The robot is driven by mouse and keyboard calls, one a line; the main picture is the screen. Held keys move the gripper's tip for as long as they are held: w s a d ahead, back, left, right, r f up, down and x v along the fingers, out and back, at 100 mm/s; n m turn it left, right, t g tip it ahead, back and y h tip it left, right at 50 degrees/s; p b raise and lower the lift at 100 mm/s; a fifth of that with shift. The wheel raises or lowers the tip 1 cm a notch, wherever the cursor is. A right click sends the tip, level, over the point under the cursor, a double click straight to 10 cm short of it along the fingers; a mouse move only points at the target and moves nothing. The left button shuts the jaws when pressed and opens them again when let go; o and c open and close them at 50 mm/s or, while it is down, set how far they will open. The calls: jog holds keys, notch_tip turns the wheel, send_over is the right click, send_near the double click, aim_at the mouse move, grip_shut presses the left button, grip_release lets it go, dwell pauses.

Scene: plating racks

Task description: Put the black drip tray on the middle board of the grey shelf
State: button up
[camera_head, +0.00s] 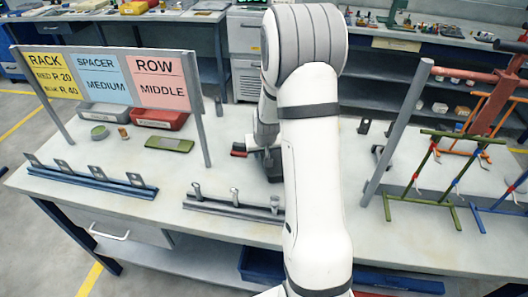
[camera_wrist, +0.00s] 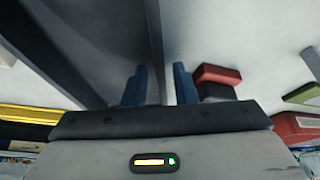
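My gripper (camera_wrist: 160,72) points down over the worktable, and its two blue fingers stand apart with a gap between them. A dark grey, flat-sided thing (camera_wrist: 95,40), possibly the black drip tray, fills the upper left of the wrist view. Its edge runs to the gap between the fingers; I cannot tell whether they touch it. In the head view a dark shape (camera_head: 273,168) shows below my gripper, partly hidden by my arm. I cannot clearly make out the grey shelf with its middle board.
A red-and-black block (camera_wrist: 217,76) lies just right of the fingers. On the worktable (camera_head: 225,130) are a green tray (camera_head: 170,144), a red bin (camera_head: 160,118), a sign frame (camera_head: 190,95), hook rails (camera_head: 233,207) and a green rack (camera_head: 440,170). A grey post (camera_head: 400,125) rises right of my arm.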

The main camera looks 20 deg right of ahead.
jog(key=b+v, duration=0.1)
jog(key=v, duration=1.2)
jog(key=s+a+r+n, duration=0.1)
jog(key=s+a+r, duration=0.5)
jog(key=s, duration=0.4)
jog(key=shift+a+y, duration=0.3)
jog(key=shift+a, duration=0.35)
jog(key=shift+o, duration=0.3)
jog(key=s+a+r+n+g, duration=0.1)
jog(key=s+a, duration=0.2)
jog(key=s, duration=0.8)
jog(key=shift+s+a+r, duration=0.2)
jog(key=shift+s+r, duration=0.2)
jog(key=shift+s, duration=0.25)
